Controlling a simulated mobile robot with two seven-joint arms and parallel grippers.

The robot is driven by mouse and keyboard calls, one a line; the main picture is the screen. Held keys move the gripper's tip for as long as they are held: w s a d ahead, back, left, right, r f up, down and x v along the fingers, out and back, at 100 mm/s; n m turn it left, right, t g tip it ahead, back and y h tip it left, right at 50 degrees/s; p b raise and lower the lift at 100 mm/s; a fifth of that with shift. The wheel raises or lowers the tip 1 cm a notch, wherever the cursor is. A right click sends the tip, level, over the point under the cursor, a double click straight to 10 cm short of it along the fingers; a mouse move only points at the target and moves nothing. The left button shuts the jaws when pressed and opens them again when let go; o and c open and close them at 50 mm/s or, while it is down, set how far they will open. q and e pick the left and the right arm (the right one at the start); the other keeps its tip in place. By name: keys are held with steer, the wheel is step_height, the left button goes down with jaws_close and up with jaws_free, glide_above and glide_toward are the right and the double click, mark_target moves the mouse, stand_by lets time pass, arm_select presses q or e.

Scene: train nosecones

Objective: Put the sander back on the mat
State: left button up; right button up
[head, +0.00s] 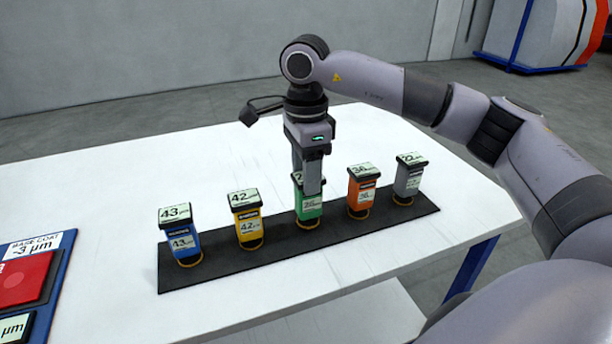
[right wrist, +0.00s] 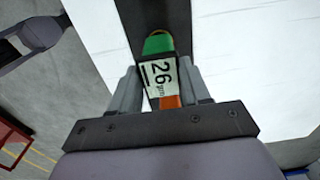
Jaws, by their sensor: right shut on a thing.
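My right gripper (head: 311,190) reaches down over the middle of the black mat (head: 335,240) and is shut on the green sander (head: 309,210). In the right wrist view its "26 µm" label (right wrist: 158,75) shows between the two fingers, and green shows above it. The sander is upright, over the gap between the yellow sander (head: 247,222) and the orange sander (head: 362,192). Its base is at or very close to the mat; I cannot tell whether it touches. The gripper hides part of its head. My left gripper is not in view.
A blue sander (head: 183,240) and a grey sander (head: 406,183) stand at the mat's two ends. A blue-edged board with a red panel (head: 24,279) lies at the left on the white table (head: 120,170). The table behind the mat is clear.

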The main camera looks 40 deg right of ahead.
steer(key=shift+f, duration=0.6)
steer(key=shift+f, duration=0.15)
steer(key=o, duration=1)
steer(key=shift+r, duration=0.3)
step_height(320, 180, up, 12)
steer(key=shift+f, duration=0.15)
